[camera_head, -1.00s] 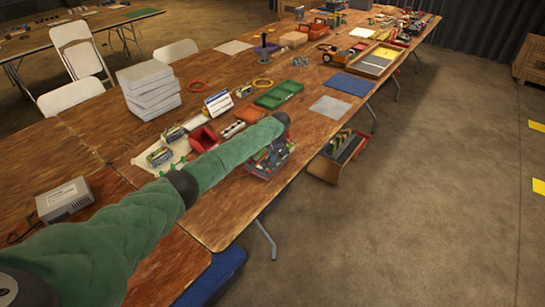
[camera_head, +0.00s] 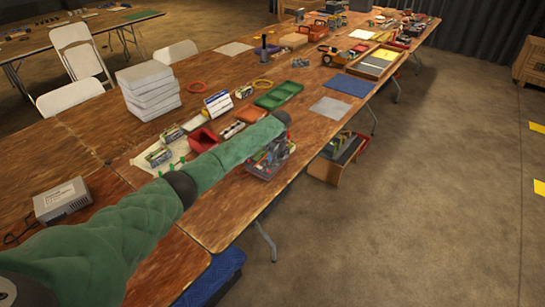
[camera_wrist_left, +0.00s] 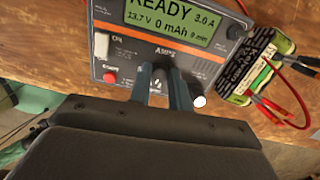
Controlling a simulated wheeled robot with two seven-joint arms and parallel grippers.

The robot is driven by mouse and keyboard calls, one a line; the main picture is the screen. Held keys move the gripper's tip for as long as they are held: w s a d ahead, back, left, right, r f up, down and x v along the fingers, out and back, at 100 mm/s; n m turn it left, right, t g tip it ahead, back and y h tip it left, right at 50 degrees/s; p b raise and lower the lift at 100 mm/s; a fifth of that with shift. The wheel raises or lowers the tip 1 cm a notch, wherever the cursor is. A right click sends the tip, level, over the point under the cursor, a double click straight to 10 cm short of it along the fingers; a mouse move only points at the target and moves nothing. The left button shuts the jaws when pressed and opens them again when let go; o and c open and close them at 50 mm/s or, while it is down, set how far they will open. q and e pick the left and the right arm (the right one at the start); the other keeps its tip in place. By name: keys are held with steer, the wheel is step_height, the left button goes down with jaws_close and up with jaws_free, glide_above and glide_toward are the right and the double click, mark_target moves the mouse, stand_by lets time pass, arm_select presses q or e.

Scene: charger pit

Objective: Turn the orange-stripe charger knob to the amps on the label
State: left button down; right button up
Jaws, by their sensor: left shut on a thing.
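The charger (camera_wrist_left: 135,70) fills much of the left wrist view. It has a grey face, an orange stripe (camera_wrist_left: 207,56) and a lit green display (camera_wrist_left: 175,18) reading READY, 3.0 A, 13.7 V, 0 mAh. My left gripper (camera_wrist_left: 165,72) is shut at the lower part of its face, with both fingers close together. The knob between them is mostly hidden. A battery pack (camera_wrist_left: 255,65) with a printed label lies right of the charger; I cannot read its amps. In the head view the charger (camera_head: 262,172) is partly behind my green left arm. My right gripper is not in view.
A red open bin (camera_head: 203,139), a green tray (camera_head: 278,95) and other batteries lie around on the wooden table. A stack of white boxes (camera_head: 150,92) stands behind. Red and black leads (camera_wrist_left: 290,100) run beside the battery.

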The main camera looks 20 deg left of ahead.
mark_target(275, 162)
arm_select(q)
steer(key=shift+r+m, duration=0.1)
steer(key=shift+m, duration=0.4)
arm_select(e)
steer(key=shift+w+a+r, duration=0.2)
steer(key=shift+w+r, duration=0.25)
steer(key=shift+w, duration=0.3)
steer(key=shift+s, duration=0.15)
arm_select(q)
steer(key=c, duration=1.3)
jaws_free()
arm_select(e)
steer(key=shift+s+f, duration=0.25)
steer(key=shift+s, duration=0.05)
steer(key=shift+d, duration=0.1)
arm_select(q)
steer(key=shift+r, duration=0.15)
steer(key=shift+d+r+b, duration=0.1)
steer(key=shift+r+b, duration=0.25)
steer(key=shift+b, duration=0.05)
step_height(275, 162, up, 7)
steer(key=d+b, duration=0.1)
steer(key=b, duration=0.1)
steer(key=shift+s+f, duration=0.2)
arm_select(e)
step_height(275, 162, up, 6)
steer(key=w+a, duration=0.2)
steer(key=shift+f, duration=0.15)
